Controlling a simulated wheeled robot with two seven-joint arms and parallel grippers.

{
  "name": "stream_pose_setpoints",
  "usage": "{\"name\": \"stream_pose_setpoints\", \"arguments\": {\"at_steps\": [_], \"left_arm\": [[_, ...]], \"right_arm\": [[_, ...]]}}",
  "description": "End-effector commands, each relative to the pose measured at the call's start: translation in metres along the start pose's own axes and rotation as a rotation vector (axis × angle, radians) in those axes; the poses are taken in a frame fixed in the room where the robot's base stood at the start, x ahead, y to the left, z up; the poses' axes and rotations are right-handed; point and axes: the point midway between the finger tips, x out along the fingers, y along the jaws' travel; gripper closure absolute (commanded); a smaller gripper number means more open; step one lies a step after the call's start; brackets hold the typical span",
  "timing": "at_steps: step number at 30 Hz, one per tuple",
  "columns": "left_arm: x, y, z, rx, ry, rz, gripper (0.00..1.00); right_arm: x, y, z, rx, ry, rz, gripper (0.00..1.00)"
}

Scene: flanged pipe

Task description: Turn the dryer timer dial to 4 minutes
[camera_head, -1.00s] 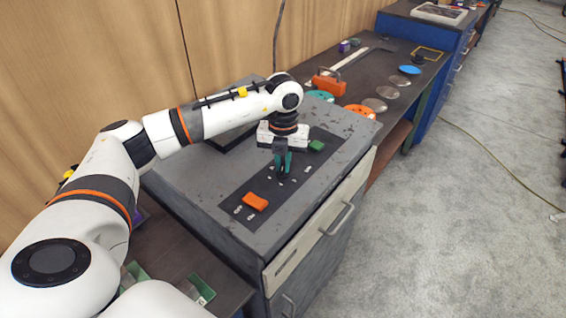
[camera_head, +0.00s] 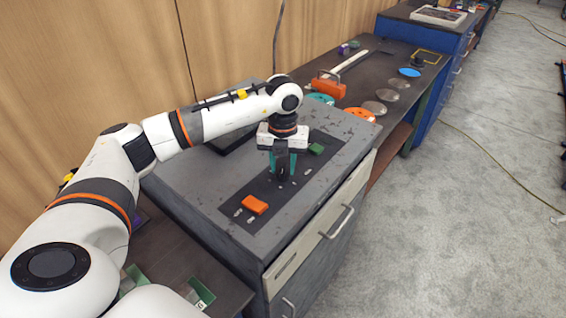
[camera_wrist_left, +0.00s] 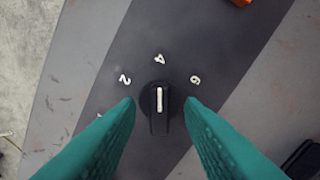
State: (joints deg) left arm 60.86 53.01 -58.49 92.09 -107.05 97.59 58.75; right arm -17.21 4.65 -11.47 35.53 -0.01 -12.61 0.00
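The dryer timer dial (camera_wrist_left: 158,108) is a black knob with a white pointer line, on a dark panel strip (camera_wrist_left: 100,40). In the left wrist view the pointer aims up at the white 4 (camera_wrist_left: 160,59). The 2 (camera_wrist_left: 124,80) lies to the left and the 6 (camera_wrist_left: 195,80) to the right. My left gripper (camera_wrist_left: 159,104) is open, its teal fingers on either side of the dial with a gap on each side. In the head view, my left gripper (camera_head: 283,172) points down over the panel; the dial is largely hidden there. My right gripper is not in view.
An orange block (camera_head: 255,204) and a green block (camera_head: 316,148) sit on the panel on either side of my left gripper. Behind, a dark bench holds an orange toolbox-like object (camera_head: 328,84) and several discs. Grey floor (camera_head: 460,220) lies open at right.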

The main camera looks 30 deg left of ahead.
Motion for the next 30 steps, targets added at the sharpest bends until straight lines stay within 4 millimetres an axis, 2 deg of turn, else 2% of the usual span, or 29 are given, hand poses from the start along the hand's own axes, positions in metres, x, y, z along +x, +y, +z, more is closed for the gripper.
{"name": "stream_pose_setpoints", "arguments": {"at_steps": [4,7,15,21,25,30], "left_arm": [[-0.005,0.001,0.0,0.001,0.0,0.001,0.65],[-0.017,0.001,-0.001,0.001,0.003,0.002,0.65],[-0.074,0.0,-0.001,0.0,0.004,0.003,0.65],[-0.108,0.001,-0.001,0.0,0.003,0.003,0.65],[-0.118,0.0,-0.001,0.0,0.001,0.001,0.65],[-0.12,0.0,-0.001,0.0,0.0,0.001,0.65]], "right_arm": [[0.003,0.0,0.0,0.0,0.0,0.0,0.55],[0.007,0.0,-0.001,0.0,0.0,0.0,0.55],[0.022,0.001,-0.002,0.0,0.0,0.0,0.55],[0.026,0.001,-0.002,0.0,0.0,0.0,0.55],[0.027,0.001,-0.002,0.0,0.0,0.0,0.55],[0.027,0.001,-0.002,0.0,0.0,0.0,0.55]]}}
